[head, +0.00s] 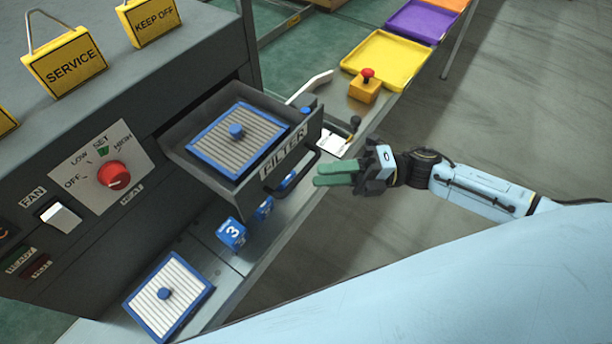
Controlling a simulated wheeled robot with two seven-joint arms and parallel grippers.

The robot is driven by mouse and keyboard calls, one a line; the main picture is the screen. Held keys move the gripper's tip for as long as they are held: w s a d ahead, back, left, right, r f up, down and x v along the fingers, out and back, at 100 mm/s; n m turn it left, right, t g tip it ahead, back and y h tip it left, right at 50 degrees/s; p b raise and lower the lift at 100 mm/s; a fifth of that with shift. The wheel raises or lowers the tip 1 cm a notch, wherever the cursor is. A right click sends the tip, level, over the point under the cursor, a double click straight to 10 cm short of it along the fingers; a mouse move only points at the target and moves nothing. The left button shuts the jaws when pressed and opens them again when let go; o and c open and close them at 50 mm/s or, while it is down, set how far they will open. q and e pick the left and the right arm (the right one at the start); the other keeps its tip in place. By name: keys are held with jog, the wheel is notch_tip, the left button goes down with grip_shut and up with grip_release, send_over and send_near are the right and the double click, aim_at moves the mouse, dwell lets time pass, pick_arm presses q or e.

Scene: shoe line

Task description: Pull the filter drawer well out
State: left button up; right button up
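The filter drawer (209,187) sticks out of the front of the dark grey machine, its tray open to view. A blue-framed pleated filter (215,140) with a blue knob lies in it. The drawer front bears a FILTER label (284,152) and a dark bar handle (296,174). My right gripper (318,175) is just right of the handle, its green fingers pointing left at it. The fingers look close together; whether they are fully shut is unclear. They appear apart from the handle, with nothing seen between them. My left gripper is out of view.
A second blue-framed filter (188,309) and blue numbered cubes (231,233) lie on the ledge below the drawer. A yellow tray (388,58), a red-topped button box (364,88) and a purple tray (423,20) stand beyond. The machine panel has a red knob (114,174).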

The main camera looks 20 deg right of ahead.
jog(key=r+b+v, duration=0.1)
jog(key=v, duration=0.6)
jog(key=shift+d+f, duration=0.3)
jog(key=shift+f, duration=0.25)
jog(key=w+d+f+m+t+h+b, duration=0.1)
jog(key=w+d+f+m+t+h, duration=0.15)
jog(key=f+m+t+h, duration=0.55)
jog(key=w+d+f+m+t+h, duration=0.2)
jog(key=d+f+m+h, duration=0.15)
jog(key=f+m, duration=0.85)
jog(key=s+d+f+m+g+h, duration=0.2)
jog(key=s+f+m+h, duration=0.25)
jog(key=f, duration=0.85)
jog(key=s+a+f+m+g+h, duration=0.25)
jog(key=s+f+m+g, duration=0.25)
jog(key=s+f, duration=0.85)
jog(key=s+a+f+m+g, duration=0.1)
jog(key=s+a+g, duration=0.1)
jog(key=s, duration=0.6)
jog(key=s+a+f+m+g, duration=0.2)
jog(key=s+a+g, duration=0.1)
jog(key=s, duration=0.6)
jog(key=shift+a+f+g+b, duration=0.2)
jog(key=shift+f+g+b, duration=0.1)
jog(key=shift+g+b, duration=0.1)
